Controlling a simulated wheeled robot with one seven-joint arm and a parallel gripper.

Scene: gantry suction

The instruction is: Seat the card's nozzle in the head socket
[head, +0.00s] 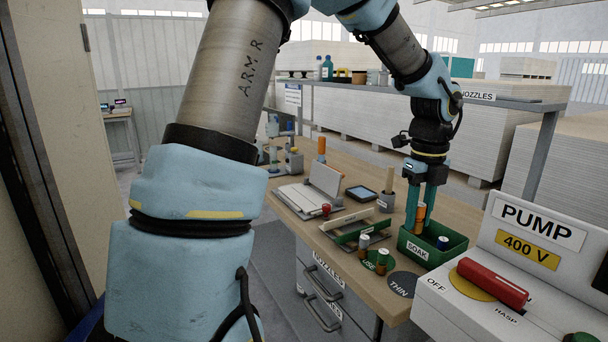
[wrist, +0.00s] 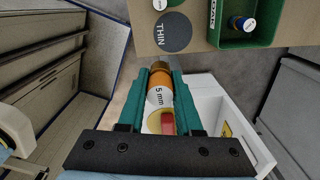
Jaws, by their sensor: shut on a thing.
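My gripper (head: 418,228) is shut on an orange nozzle (head: 421,213) and holds it upright at the green SOAK tray (head: 420,250); whether its lower end touches the tray is unclear. In the wrist view my gripper (wrist: 159,70) has its teal fingers on both sides of the nozzle (wrist: 158,98), which reads "5 mm" and has a brass-coloured end. Another nozzle with a blue top (head: 443,243) stands in the tray. Two more capped nozzles (head: 364,244) stand on or near the green USE mat (head: 371,263). I cannot make out the head socket or the card for certain.
A black THIN disc (head: 402,284) lies in front of the tray. The white PUMP box (head: 520,231) with a red handle (head: 492,281) stands close on the right. A shelf (head: 500,101) runs behind. A tablet (head: 361,193) and an open white folder (head: 308,194) lie on the bench.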

